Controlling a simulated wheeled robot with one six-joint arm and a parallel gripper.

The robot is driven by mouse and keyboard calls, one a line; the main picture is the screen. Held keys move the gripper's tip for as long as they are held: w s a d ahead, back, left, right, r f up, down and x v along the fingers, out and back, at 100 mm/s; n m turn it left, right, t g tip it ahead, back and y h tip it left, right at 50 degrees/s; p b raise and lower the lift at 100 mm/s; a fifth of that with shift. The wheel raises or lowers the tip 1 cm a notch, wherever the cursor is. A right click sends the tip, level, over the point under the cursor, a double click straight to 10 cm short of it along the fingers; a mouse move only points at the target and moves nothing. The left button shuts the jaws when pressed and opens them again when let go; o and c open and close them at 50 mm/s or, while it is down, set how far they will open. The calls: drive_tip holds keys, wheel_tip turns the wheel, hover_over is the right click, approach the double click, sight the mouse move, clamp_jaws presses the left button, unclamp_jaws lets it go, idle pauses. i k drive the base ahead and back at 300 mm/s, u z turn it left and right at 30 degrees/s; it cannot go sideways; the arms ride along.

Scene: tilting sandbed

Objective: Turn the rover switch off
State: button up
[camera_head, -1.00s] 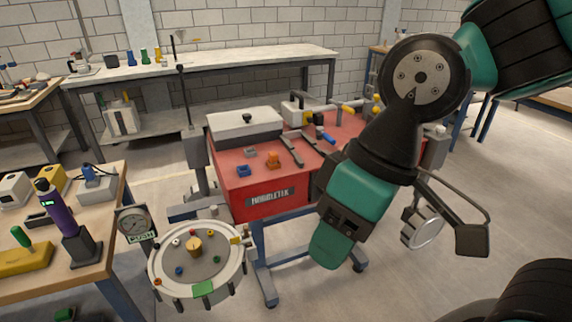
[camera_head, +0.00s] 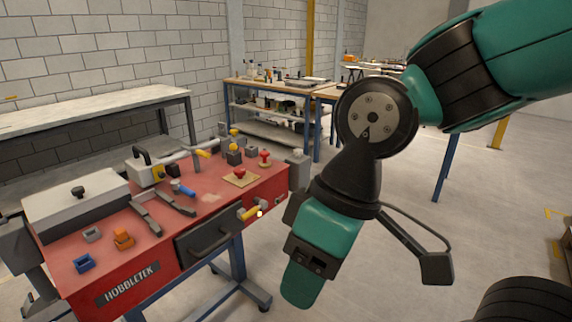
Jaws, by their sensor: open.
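I cannot make out a rover or its switch in this view. My gripper (camera_head: 304,285) is at the lower end of my teal and black arm, right of the red bench (camera_head: 72,240) marked HOBBLETEK. It points down, apart from the bench and over open floor. It looks open and I see nothing held in it; its fingertips are hard to make out. On the bench's right part are a red knob on a yellowish plate (camera_head: 241,176), a second red knob (camera_head: 265,158) and a dark block with a yellow top (camera_head: 234,155).
The bench front has a dark handle (camera_head: 210,238) and a yellow lever (camera_head: 250,212). A white lidded box (camera_head: 75,205) stands on its left. A long pale table (camera_head: 95,108) is behind; a wooden workbench (camera_head: 270,92) stands farther back. Floor (camera_head: 400,225) right of the bench is clear.

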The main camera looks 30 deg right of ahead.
sight(240, 173)
drive_tip(key=u, duration=0.5)
drive_tip(key=i, duration=1)
drive_tip(key=z, duration=0.3)
